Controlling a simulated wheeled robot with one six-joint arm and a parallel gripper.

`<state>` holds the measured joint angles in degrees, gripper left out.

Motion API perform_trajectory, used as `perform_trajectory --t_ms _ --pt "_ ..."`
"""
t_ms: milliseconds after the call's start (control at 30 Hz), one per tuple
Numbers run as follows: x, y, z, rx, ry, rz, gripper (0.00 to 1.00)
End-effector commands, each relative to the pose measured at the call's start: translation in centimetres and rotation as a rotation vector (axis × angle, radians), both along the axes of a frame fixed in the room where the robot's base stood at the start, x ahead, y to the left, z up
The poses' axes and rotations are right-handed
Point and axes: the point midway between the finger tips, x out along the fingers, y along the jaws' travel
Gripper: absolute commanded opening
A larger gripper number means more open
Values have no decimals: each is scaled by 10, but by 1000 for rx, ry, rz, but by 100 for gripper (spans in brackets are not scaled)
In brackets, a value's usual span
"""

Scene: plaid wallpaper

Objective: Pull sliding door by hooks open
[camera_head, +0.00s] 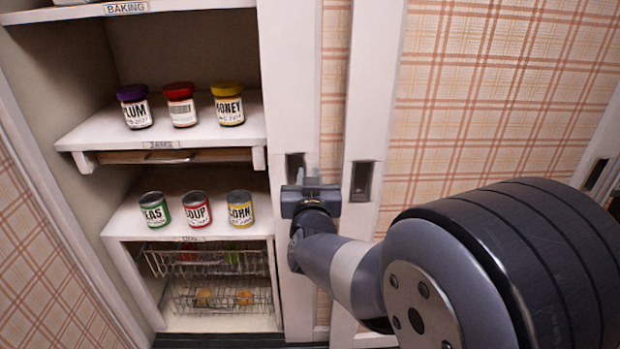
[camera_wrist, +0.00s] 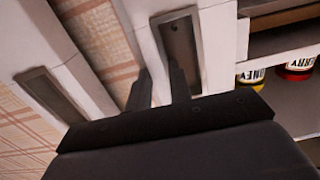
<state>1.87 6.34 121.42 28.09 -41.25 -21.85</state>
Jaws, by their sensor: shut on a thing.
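The sliding door has white stiles and plaid panels. Its inner stile (camera_head: 280,85) stands beside the open shelves in the head view. A recessed dark pull (camera_head: 295,163) is set in that stile, and shows larger in the wrist view (camera_wrist: 180,42). A second recessed pull (camera_head: 362,182) sits in the neighbouring white stile to the right, also in the wrist view (camera_wrist: 50,92). My gripper (camera_head: 311,174) is at the first pull. In the wrist view its fingers (camera_wrist: 160,88) straddle the stile strip between pull and plaid, one at the pull's lower end. The exact contact is partly hidden.
Open shelves at the left hold jars (camera_head: 181,104) and cans (camera_head: 197,209), with wire baskets (camera_head: 215,275) below. Another dark pull (camera_head: 596,173) is at the far right. My arm covers the lower right of the door front.

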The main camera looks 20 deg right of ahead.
Motion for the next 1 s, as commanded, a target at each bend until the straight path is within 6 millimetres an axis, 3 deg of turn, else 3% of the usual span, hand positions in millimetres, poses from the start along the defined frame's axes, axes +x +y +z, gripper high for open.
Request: perform_trajectory --t_ms 200,233,500,767,1000 --pt "0 0 -1 1 3 0 0" --pt "0 0 -1 1 3 0 22" --pt "0 0 0 0 1 0 42" --pt "-2 1 1 0 0 1 42" --pt "-32 13 3 1 -1 4 42"
